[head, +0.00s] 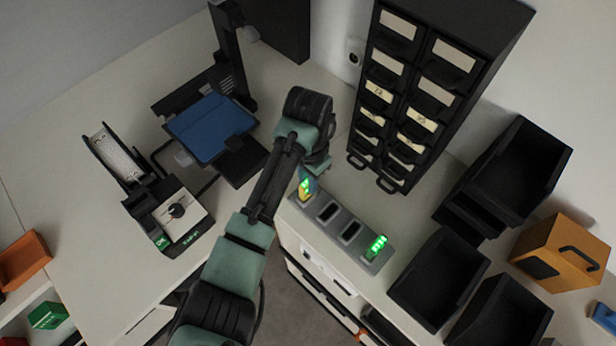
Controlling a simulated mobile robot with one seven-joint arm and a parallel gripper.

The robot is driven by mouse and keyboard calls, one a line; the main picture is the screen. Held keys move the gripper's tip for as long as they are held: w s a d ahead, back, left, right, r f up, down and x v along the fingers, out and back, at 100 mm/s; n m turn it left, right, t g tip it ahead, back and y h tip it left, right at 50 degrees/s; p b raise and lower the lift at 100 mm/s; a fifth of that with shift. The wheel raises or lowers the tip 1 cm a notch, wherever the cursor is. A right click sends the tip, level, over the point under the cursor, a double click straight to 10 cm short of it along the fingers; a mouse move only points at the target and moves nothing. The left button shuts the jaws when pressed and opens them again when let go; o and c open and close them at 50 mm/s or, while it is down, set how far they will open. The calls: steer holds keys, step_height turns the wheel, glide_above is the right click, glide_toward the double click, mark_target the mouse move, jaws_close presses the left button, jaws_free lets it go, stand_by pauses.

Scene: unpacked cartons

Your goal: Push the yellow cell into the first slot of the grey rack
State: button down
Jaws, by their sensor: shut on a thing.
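The grey rack (340,222) lies near the front edge of the counter, with a row of slots. The yellow cell (306,195) stands at the rack's left-end slot, with a green glow on its upper part. My gripper (308,182) is shut on the yellow cell from above and partly hides it. I cannot tell how deep the cell sits in the slot. The two middle slots are empty. A green-lit cell (377,245) sits in the right-end slot.
A tall black drawer cabinet (410,110) stands behind the rack. Black open bins (438,278) and an orange case (562,252) are to the right.

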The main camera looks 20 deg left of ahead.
steer(key=shift+f+b, duration=0.3)
steer(key=shift+f, duration=0.3)
stand_by(0.3)
steer(key=c, duration=0.7)
jaws_free()
steer(key=shift+c, duration=0.2)
steer(key=shift+r, duration=0.1)
step_height(320, 180, up, 13)
steer(key=p, duration=0.2)
